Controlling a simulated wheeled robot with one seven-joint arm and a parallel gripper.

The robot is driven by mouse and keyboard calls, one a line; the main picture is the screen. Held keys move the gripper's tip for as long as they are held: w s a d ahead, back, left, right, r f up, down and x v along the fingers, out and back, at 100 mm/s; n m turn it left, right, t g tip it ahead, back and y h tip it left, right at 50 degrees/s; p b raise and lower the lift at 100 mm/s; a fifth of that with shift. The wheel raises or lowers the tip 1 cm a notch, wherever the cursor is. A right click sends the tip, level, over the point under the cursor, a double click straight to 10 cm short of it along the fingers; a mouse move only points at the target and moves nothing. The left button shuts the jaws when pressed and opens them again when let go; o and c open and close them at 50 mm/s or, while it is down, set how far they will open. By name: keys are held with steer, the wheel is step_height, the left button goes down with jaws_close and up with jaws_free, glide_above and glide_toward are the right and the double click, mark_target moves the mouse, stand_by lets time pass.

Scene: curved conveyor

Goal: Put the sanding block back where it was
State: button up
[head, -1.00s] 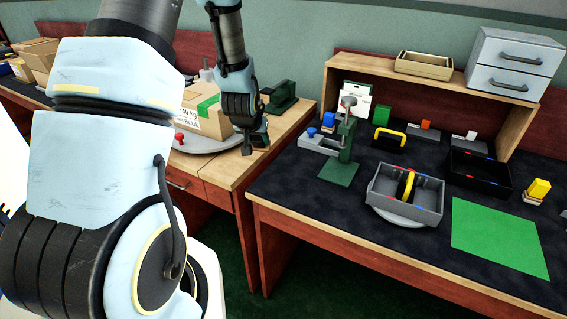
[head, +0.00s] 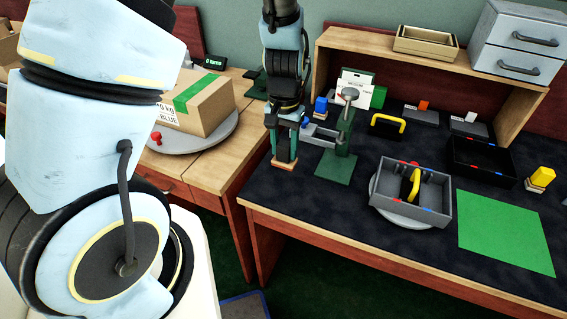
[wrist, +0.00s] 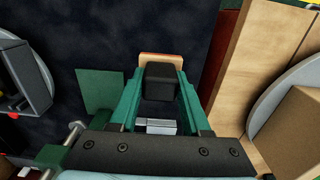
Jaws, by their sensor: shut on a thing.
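My gripper (head: 284,160) is over the left end of the dark-topped workbench, beside the green-based clamp stand. In the wrist view, its green fingers are shut on the sanding block (wrist: 160,80), a dark block with a tan and reddish base edge at its far end. In the head view, the fingers mostly hide the block. I cannot tell whether it touches the bench top.
The clamp stand (head: 340,145) is close on the right. A grey divided tray (head: 432,213) with a yellow handle sits on a round plate. A green mat (head: 505,232) lies front right. A cardboard box (head: 205,105) stands on the left bench. A yellow-topped block (head: 541,177) stands at right.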

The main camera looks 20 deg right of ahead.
mark_target(284, 164)
steer(key=shift+f+p, duration=0.4)
steer(key=shift+f, duration=2.4)
steer(key=o, duration=1.2)
step_height(284, 164, up, 12)
steer(key=shift+r+b, duration=0.1)
steer(key=shift+b, duration=0.45)
steer(key=a+r+n, duration=0.3)
steer(key=a, duration=0.9)
steer(key=w+a+r+n+t, duration=0.1)
steer(key=a+r+n, duration=0.3)
steer(key=a, duration=0.9)
steer(key=shift+w+a+t, duration=0.15)
steer(key=shift+t, duration=0.15)
